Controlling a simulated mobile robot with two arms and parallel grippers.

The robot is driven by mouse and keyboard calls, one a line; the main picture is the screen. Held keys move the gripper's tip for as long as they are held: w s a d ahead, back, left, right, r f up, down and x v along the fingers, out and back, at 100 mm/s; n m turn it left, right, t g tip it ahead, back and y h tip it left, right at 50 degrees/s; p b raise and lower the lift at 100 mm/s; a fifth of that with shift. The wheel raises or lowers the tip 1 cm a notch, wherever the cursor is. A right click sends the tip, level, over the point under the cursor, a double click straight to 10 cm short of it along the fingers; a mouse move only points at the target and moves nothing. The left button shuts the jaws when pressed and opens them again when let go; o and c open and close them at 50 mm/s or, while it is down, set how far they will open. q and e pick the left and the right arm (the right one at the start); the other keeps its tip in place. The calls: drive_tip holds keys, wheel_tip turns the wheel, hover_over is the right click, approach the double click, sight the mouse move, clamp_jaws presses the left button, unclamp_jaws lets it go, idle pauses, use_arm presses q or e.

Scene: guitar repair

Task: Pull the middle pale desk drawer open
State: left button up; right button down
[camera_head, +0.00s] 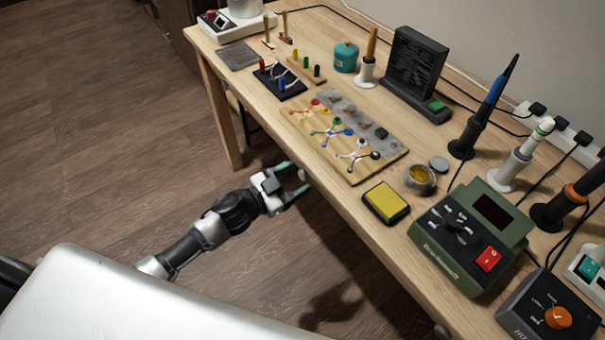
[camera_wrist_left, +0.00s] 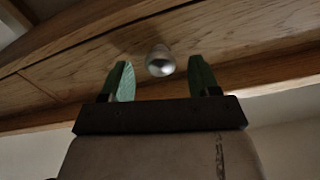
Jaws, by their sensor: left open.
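The desk (camera_head: 330,170) runs diagonally across the head view. Its drawer fronts are hidden there under the near edge of the top. My left gripper (camera_head: 294,180) is beside that near edge, open, with green fingertips toward the desk. In the left wrist view, a pale wooden drawer front (camera_wrist_left: 250,50) crosses the top. A round metal knob (camera_wrist_left: 160,62) on it shows between the two open green fingers of my left gripper (camera_wrist_left: 160,72). The fingers look apart from the knob. I cannot tell from this which drawer it is, and no opening gap is clear. My right gripper is not in view.
The desktop is crowded: a wooden board with colourful parts (camera_head: 375,160), a yellow pad (camera_head: 386,202), a green soldering station (camera_head: 470,237), soldering irons in stands (camera_head: 480,125), and a black fan-like box (camera_head: 415,72). The wooden floor (camera_head: 100,130) left of the desk is clear.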

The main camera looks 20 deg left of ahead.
use_arm(q)
drive_tip(key=shift+x, duration=1.1)
clamp_jaws()
